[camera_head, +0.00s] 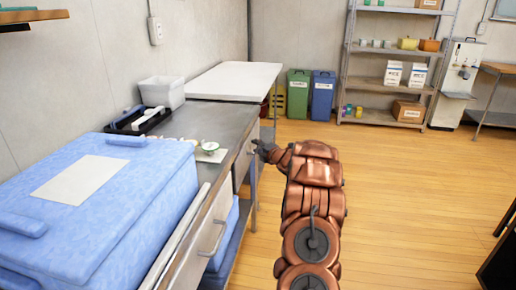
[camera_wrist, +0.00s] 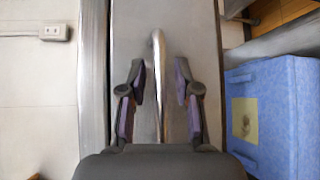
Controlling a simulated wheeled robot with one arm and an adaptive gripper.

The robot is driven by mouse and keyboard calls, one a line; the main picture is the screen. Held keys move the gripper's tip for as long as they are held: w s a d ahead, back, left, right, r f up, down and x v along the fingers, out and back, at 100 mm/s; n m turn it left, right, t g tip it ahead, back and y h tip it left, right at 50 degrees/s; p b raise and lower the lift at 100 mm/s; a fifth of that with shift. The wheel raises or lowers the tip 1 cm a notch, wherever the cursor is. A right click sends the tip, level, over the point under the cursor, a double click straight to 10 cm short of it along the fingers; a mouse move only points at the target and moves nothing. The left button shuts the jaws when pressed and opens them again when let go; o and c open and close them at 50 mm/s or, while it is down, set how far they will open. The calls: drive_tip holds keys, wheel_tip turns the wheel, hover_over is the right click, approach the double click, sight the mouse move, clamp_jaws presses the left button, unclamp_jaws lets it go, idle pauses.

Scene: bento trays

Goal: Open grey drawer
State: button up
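The grey drawer's front (camera_wrist: 195,35) fills the middle of the wrist view. Its metal bar handle (camera_wrist: 157,50) lies between the two fingers of my gripper (camera_wrist: 160,80). The fingers are open, with a gap visible on each side of the handle. In the head view my gripper (camera_head: 262,148) is at the far drawer front (camera_head: 243,162) under the grey metal countertop (camera_head: 222,122). That drawer looks shut, and its handle is hidden by my gripper there. A nearer drawer front with a bar handle (camera_head: 214,238) is also on the bench.
A large blue box (camera_head: 165,185) sits on the countertop, with a black tray (camera_head: 135,122) and white bin (camera_head: 162,92) behind it. Another blue box (camera_wrist: 285,105) is below the drawers. The wooden floor (camera_head: 390,190) to the right is open.

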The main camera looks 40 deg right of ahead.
clamp_jaws()
idle(0.5)
